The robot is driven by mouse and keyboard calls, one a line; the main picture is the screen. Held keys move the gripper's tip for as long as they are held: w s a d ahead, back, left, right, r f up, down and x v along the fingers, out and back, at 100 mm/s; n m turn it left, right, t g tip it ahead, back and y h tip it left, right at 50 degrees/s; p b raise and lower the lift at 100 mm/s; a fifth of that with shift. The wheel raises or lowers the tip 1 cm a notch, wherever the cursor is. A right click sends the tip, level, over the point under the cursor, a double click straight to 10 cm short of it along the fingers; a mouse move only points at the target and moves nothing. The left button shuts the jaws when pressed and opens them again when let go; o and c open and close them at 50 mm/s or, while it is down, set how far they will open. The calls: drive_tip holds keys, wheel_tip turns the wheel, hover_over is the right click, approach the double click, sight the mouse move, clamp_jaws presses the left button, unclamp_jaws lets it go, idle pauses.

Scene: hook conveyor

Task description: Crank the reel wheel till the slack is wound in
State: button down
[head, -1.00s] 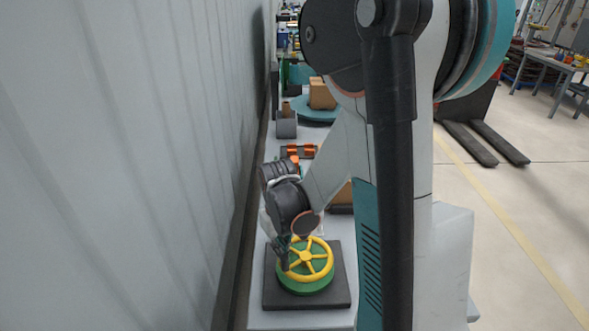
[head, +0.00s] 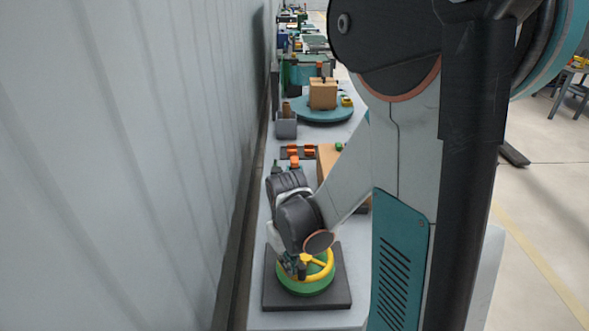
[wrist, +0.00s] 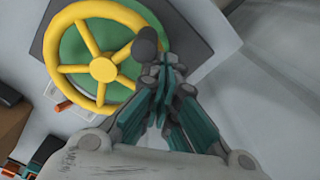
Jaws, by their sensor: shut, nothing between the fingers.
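The reel wheel (head: 322,271) is yellow and spoked and sits on a green round drum (head: 303,287) on a dark square plate. In the wrist view the yellow wheel (wrist: 103,69) shows almost whole, with a dark upright crank knob (wrist: 145,46) at its rim. My gripper (head: 297,266) is over the wheel's rim in the head view, and the arm hides part of the wheel. In the wrist view my gripper (wrist: 163,75) has its fingers together and empty, their tips beside the knob. I cannot tell whether they touch it. No slack line is clear to see.
A corrugated wall (head: 130,160) runs close along the left of the bench. Behind the wheel are orange parts (head: 294,160), a grey bin (head: 286,128), and a cardboard box (head: 323,93) on a teal turntable (head: 322,112). Open floor lies to the right.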

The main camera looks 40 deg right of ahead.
sight(302, 266)
drive_tip(key=shift+s+d, duration=0.45)
drive_tip(key=shift+s, duration=0.35)
drive_tip(key=shift+s+d, duration=0.4)
drive_tip(key=shift+s, duration=0.4)
drive_tip(key=shift+s+d+b, duration=0.2)
drive_tip(key=shift+s+d, duration=0.3)
drive_tip(key=shift+d, duration=0.3)
drive_tip(key=shift+s+d+b, duration=0.15)
drive_tip(key=shift+s+d, duration=0.3)
drive_tip(key=shift+d, duration=0.3)
drive_tip(key=shift+d, duration=0.1)
drive_tip(key=shift+d+b, duration=0.3)
drive_tip(key=shift+d, duration=1.3)
drive_tip(key=shift+f, duration=0.1)
